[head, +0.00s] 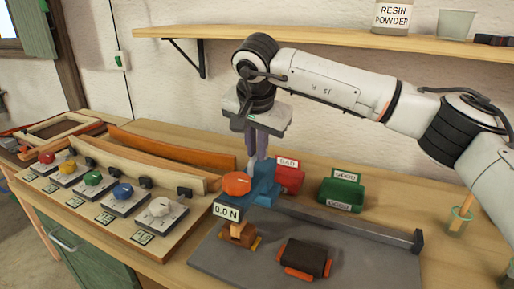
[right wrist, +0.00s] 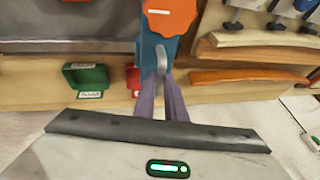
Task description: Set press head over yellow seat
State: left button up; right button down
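The press (head: 263,190) is a blue body with an orange knob (head: 236,184) on top, at the back edge of the grey plate. In the right wrist view its blue body (right wrist: 150,48) and orange knob (right wrist: 168,14) lie ahead of the fingers. My right gripper (head: 255,158) points down behind the knob. Its purple-grey fingers (right wrist: 161,80) close around a grey handle (right wrist: 161,58) on the blue body. My left gripper is out of view.
A display reading 0.0 N (head: 227,212) and a brown block (head: 238,234) stand on the grey plate (head: 350,245), near a black block (head: 307,258). Red (head: 288,177) and green (head: 341,193) bins are behind. Curved laths (head: 140,165) lie left. A shelf (head: 330,38) runs above.

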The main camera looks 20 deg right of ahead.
jog(key=c, duration=1.8)
grip_release()
jog(key=shift+w+a, duration=0.2)
jog(key=b+v, duration=0.1)
jog(key=v, duration=0.9)
jog(key=shift+s+r, duration=0.1)
jog(key=shift+r, duration=0.15)
